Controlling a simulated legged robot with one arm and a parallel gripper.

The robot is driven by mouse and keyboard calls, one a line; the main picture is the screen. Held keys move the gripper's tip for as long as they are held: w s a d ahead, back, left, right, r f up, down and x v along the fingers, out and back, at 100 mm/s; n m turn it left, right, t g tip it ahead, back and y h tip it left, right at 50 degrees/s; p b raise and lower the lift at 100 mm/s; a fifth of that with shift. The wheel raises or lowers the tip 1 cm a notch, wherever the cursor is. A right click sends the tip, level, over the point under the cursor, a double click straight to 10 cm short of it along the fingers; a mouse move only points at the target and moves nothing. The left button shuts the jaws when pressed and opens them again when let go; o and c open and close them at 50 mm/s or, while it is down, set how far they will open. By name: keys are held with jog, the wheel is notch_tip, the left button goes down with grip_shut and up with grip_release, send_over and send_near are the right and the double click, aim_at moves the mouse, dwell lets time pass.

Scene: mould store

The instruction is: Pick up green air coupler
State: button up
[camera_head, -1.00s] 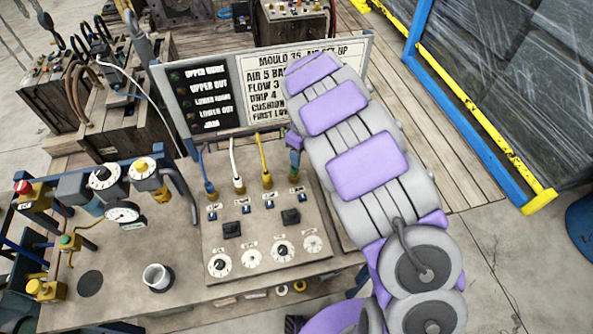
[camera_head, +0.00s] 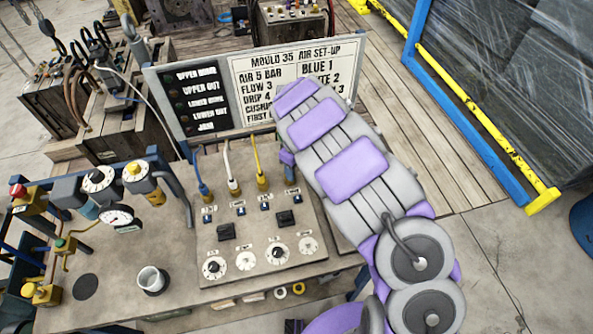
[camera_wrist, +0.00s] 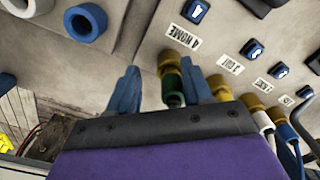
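The green air coupler (camera_wrist: 172,84) sits at a brass fitting by the "4 HOME" label on the panel, seen in the wrist view. My gripper (camera_wrist: 160,68) has its two blue fingers on either side of the coupler, spread apart. The right finger is close beside the coupler; a wider gap shows on the left. I cannot tell whether either finger touches it. In the head view my gripper (camera_head: 290,172) is low over the panel's right-hand port, and the green coupler is hidden there.
The yellow (camera_head: 262,180), white (camera_head: 233,185) and blue (camera_head: 204,190) hose couplers stand in a row left of my gripper. The sign board (camera_head: 245,95) rises behind them. A white cup (camera_head: 152,280) and gauge assembly (camera_head: 117,216) are on the bench's left.

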jog(key=a, duration=0.4)
jog(key=shift+f, duration=0.25)
jog(key=c, duration=0.4)
jog(key=shift+c, duration=0.9)
jog(key=shift+d, duration=0.35)
jog(key=shift+c, duration=0.7)
jog(key=shift+d+r, duration=0.2)
jog(key=shift+d, duration=0.9)
grip_shut()
jog(key=shift+a+f, duration=0.1)
jog(key=shift+a, duration=0.45)
jog(key=shift+r, duration=0.2)
